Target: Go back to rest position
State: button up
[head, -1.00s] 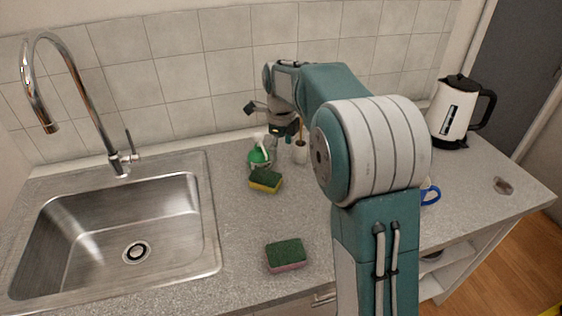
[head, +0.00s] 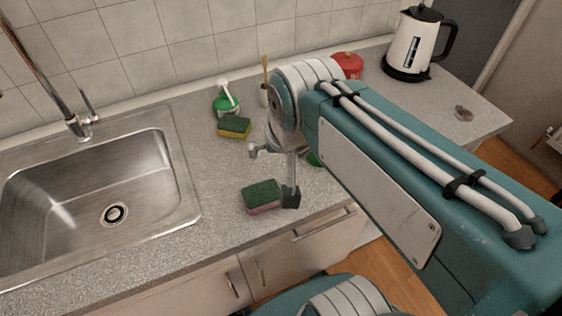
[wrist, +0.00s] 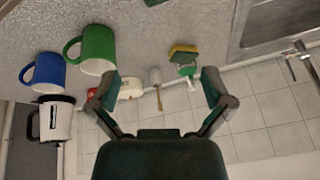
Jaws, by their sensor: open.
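My gripper (head: 274,174) hangs above the counter, just right of a green and pink sponge (head: 262,196) in the head view. Whether it touches the sponge cannot be told there. In the wrist view my gripper (wrist: 162,92) shows its two fingers spread wide, with nothing held between them. My arm folds across the right half of the head view and hides part of the counter.
A steel sink (head: 170,205) is at left. A yellow-green sponge (head: 234,128), green bottle (head: 226,104), brush holder (head: 264,96), red pot (head: 350,66) and kettle (head: 410,45) stand along the back. Green (wrist: 96,48) and blue (wrist: 46,72) mugs show in the wrist view.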

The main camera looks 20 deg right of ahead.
jog(key=s+n, duration=0.1)
jog(key=s+f+n, duration=0.2)
jog(key=shift+s+n+t, duration=0.4)
